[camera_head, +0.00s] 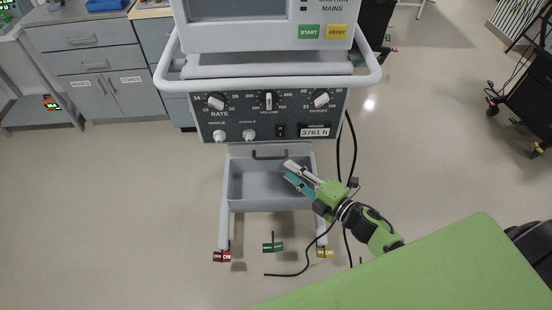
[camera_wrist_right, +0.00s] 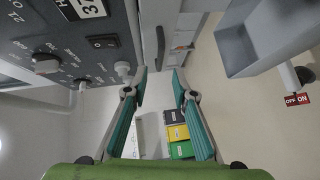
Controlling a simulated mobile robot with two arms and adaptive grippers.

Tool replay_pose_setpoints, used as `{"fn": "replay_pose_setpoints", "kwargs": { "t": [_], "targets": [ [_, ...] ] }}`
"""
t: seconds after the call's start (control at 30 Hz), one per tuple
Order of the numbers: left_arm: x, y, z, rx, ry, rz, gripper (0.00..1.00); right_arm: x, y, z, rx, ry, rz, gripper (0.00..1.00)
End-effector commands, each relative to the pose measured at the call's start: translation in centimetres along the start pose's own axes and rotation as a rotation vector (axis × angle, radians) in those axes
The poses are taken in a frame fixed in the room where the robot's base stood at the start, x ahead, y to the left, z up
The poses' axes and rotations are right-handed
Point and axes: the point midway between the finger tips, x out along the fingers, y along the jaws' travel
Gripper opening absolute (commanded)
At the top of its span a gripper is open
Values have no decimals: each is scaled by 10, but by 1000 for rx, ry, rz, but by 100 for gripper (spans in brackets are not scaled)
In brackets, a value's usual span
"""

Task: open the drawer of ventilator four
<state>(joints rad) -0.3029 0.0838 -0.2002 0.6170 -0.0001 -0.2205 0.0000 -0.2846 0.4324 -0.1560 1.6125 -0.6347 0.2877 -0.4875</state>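A ventilator (camera_head: 345,118) stands in front of me with a dark knob panel and a label reading about 3761. Under the panel is a narrow pale drawer front with a dark bar handle (camera_head: 270,157). The drawer looks shut. The handle also shows in the right wrist view (camera_wrist_right: 160,46), just beyond the fingertips. My right gripper (camera_head: 288,170) is near the right end of the handle, over the open grey bin. In the right wrist view its two teal fingers (camera_wrist_right: 161,72) are apart with nothing between them. My left gripper is not in view.
An open grey bin (camera_head: 268,204) sits below the handle; it also shows in the wrist view (camera_wrist_right: 238,50). A green surface (camera_head: 430,275) is at lower right, and grey cabinets (camera_head: 95,65) stand at left.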

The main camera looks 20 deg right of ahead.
Motion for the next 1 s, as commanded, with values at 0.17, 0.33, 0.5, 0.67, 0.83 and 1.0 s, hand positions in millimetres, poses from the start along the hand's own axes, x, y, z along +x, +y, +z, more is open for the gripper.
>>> {"fn": "replay_pose_setpoints", "kwargs": {
  "t": [0.17,0.33,0.5,0.67,0.83,1.0],
  "targets": [
    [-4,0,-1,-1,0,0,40,38,2,1,2,-2,2,25],
    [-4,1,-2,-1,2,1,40,62,0,1,3,-2,0,25],
    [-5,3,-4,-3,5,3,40,74,0,0,3,-1,0,25],
    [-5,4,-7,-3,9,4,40,76,-1,0,3,-2,-2,25],
    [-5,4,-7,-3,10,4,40,76,-1,0,3,-2,-1,20],
    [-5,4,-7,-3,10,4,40,76,-1,0,3,-2,-1,0]
  ]
}}
